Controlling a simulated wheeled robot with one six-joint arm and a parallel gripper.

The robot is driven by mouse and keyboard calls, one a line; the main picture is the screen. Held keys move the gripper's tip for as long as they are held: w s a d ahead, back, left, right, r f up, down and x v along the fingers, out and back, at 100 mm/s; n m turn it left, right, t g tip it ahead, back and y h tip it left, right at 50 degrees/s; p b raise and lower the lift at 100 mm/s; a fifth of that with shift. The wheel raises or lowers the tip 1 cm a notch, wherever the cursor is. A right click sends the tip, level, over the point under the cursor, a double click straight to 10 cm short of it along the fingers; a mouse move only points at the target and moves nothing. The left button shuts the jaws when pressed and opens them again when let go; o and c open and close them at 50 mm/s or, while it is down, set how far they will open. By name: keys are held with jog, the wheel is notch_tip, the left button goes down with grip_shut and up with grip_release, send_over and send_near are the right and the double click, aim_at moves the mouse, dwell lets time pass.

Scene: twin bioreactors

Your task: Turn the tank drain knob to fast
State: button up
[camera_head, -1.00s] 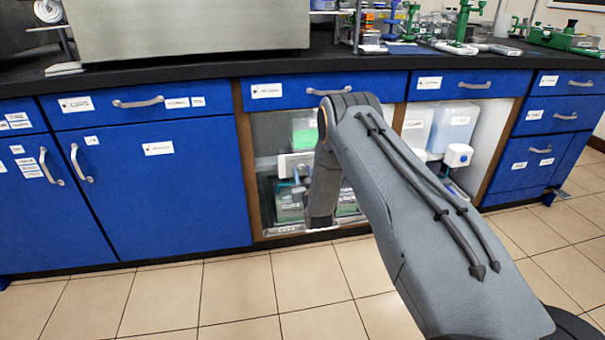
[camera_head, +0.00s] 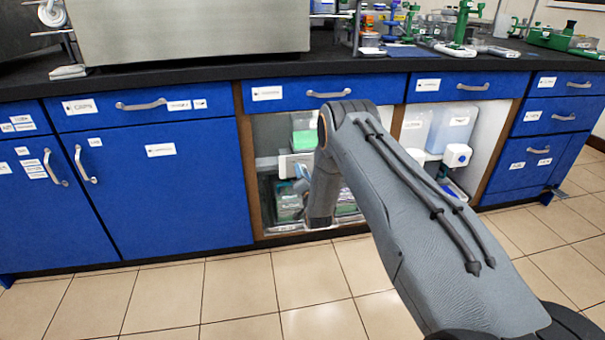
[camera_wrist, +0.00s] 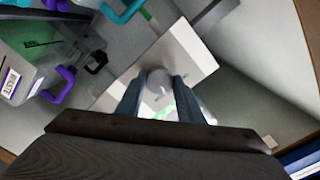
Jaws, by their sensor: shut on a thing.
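In the wrist view, a pale grey rounded knob (camera_wrist: 158,79) sits on a white panel (camera_wrist: 188,52) that looks tilted in the picture. My gripper (camera_wrist: 157,86) has its two blue-grey fingers on either side of the knob, shut on it. I cannot read any setting marks around the knob. In the head view, my arm reaches into the open cabinet bay, where a white unit (camera_head: 285,165) shows beside my wrist. My arm hides most of the gripper and the knob there.
A green-filled container (camera_head: 304,135) is inside the bay. A white dispenser (camera_head: 457,155) is at the right. Blue cabinet doors (camera_head: 165,185) flank the bay on the left.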

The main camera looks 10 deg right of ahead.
jog(key=m, duration=0.5)
jog(key=shift+p, duration=0.3)
jog(key=shift+m, duration=0.4)
jog(key=o, duration=1.1)
jog(key=shift+s, duration=0.1)
jog(key=s+p, duration=0.2)
jog(key=s, duration=0.5)
jog(key=shift+s, duration=0.3)
